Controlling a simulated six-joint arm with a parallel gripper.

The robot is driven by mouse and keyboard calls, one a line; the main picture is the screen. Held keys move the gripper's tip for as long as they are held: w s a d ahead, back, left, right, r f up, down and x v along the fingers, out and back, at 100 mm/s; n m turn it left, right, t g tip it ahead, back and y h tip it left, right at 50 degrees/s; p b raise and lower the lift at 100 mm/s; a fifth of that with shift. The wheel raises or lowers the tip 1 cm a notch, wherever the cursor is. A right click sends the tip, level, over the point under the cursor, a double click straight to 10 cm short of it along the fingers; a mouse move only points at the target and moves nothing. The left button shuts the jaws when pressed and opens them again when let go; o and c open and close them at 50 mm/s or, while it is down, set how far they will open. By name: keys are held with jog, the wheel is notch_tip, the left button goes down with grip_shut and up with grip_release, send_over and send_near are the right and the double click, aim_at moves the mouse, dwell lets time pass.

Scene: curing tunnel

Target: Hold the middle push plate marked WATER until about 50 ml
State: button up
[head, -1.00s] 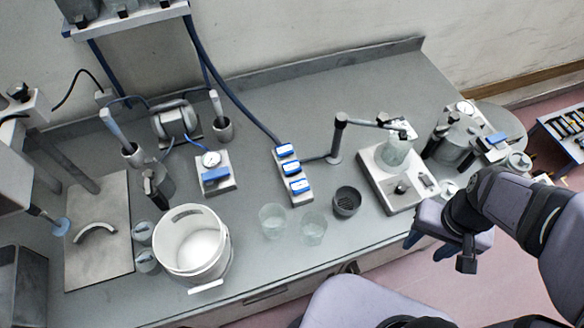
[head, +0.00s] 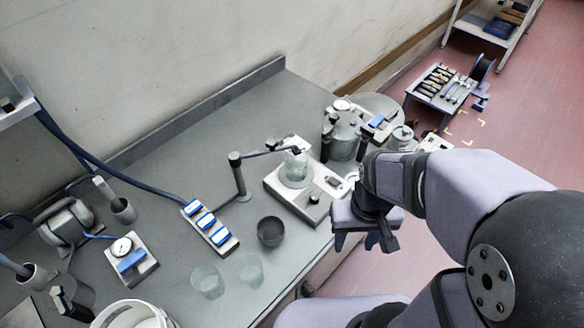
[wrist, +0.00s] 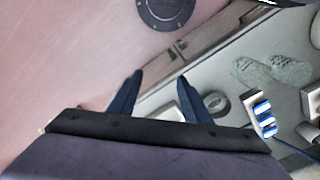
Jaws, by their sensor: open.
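A grey block with three blue push plates lies on the bench in the head view; the middle plate (head: 207,222) sits between the two others. Its lettering is too small to read. The block also shows at the right of the wrist view (wrist: 263,116). A clear beaker (head: 295,168) stands on a white scale-like device (head: 310,205), under the end of a jointed spout arm (head: 238,175). My gripper (head: 358,243) is open and empty, pointing down past the bench's front edge, to the right of the plates and apart from them. Its two blue fingers (wrist: 159,95) show in the wrist view.
Two clear cups (head: 208,282) and a dark cup (head: 270,231) stand in front of the push plates. A gauge box (head: 131,258) and a white bucket (head: 133,316) are at the left. Metal vessels (head: 345,138) stand right of the scale. The bench's back is clear.

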grip_shut()
jog(key=w+a+r+n+t+b, duration=0.1)
jog(key=w+a+n+b, duration=0.3)
jog(key=w+a, duration=0.8)
jog(key=a+r+n+y+b, duration=0.1)
jog(key=a+n, duration=0.1)
jog(key=a, duration=0.9)
jog(key=s+a+r+n+t+y+b, duration=0.1)
jog(key=a+r+n+b, duration=0.1)
jog(key=a, duration=0.9)
jog(key=shift+a+r+n, duration=0.15)
jog(key=shift+a+n, duration=0.25)
jog(key=shift+n, duration=0.1)
jog(key=shift+s, duration=0.1)
